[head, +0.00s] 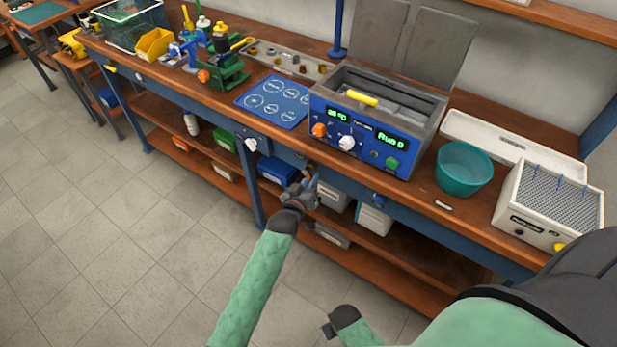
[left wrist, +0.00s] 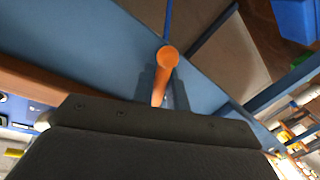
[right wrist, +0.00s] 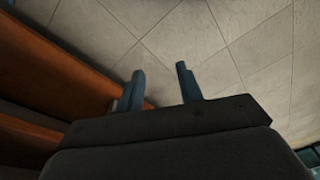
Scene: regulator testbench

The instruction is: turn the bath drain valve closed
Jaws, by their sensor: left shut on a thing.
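The bath (head: 365,130) is a grey open tank with a blue front panel on the bench, with lit displays and an orange and a white knob. The drain valve's orange handle (left wrist: 167,60) lies between the fingers of my left gripper (left wrist: 163,88) in the left wrist view. In the head view my left gripper (head: 308,184) is below the bench's front edge, under the bath's left end, and hides most of the valve. It is shut on the handle. My right gripper (right wrist: 162,84) is open and empty, low in front of the bench.
A teal bowl (head: 464,168) and a white box with a mesh top (head: 548,205) stand right of the bath. A blue mat (head: 273,101) lies to its left. Blue bins (head: 277,171) and white containers (head: 374,220) sit on the shelf below. The tiled floor in front is clear.

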